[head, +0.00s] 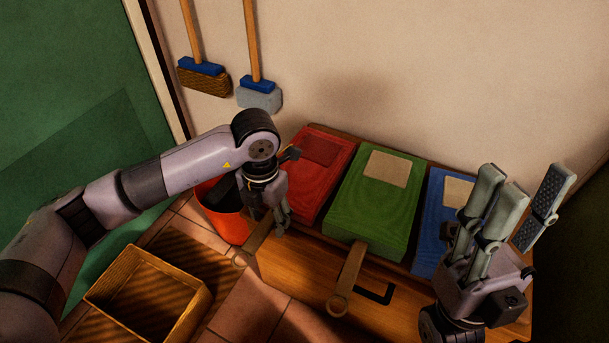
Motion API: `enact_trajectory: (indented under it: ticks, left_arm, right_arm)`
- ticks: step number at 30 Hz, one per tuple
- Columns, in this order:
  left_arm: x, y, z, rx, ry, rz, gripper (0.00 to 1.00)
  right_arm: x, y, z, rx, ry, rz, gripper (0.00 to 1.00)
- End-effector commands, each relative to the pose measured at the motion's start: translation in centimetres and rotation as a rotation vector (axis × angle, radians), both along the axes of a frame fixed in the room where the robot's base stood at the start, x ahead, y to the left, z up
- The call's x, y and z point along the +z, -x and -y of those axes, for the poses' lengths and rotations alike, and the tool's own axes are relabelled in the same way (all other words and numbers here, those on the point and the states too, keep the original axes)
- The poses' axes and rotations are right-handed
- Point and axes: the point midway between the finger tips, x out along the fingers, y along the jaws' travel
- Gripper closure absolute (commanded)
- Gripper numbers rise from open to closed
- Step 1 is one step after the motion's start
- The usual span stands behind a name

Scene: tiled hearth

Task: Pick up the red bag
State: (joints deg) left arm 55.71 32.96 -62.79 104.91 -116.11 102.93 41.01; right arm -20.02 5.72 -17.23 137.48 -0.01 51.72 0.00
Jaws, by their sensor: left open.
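The red bag (312,193) lies flat on a wooden cabinet, leftmost of the bags in a row, with a darker red patch near its far end. My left gripper (281,222) points down at the red bag's near left edge and covers part of it. It is open; I cannot tell whether its fingers touch the bag. A brown strap with a ring end (248,250) hangs over the cabinet front below this gripper. My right gripper (528,205) is at the lower right with its fingers pointing up, open and empty, in front of the blue bag.
The green bag (370,215) lies right of the red one, with its own hanging strap (346,287). The blue bag (430,235) is further right. An orange-red bucket (228,226) stands left of the wooden cabinet (300,282). A yellow crate (118,265) sits on the floor. Two brooms hang on the wall.

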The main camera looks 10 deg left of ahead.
Motion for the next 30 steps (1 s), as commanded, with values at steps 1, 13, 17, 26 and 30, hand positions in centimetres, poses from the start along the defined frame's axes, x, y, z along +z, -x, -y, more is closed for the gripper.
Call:
enact_trajectory:
  ticks: [1,13,17,26,30]
  left_arm:
    - [-0.25,-0.01,0.02,0.0,0.0,0.001,0.52]
    - [-0.19,-0.01,0.03,0.0,0.0,0.001,0.63]
    - [-0.19,-0.01,0.03,0.0,0.0,0.001,0.72]
    - [-0.18,-0.01,0.03,0.0,0.0,0.001,0.92]
    - [-0.18,-0.01,0.02,0.0,0.0,0.001,1.0]
  right_arm:
    - [-0.12,-0.01,0.01,0.0,0.0,-0.001,0.6]
    - [-0.06,-0.04,-0.01,0.0,0.001,-0.002,0.6]
    - [-0.06,-0.04,-0.01,0.0,0.001,-0.003,0.6]
    - [-0.06,-0.05,-0.02,0.0,0.001,-0.003,0.6]
    - [-0.06,-0.05,-0.02,0.0,0.001,-0.003,0.6]
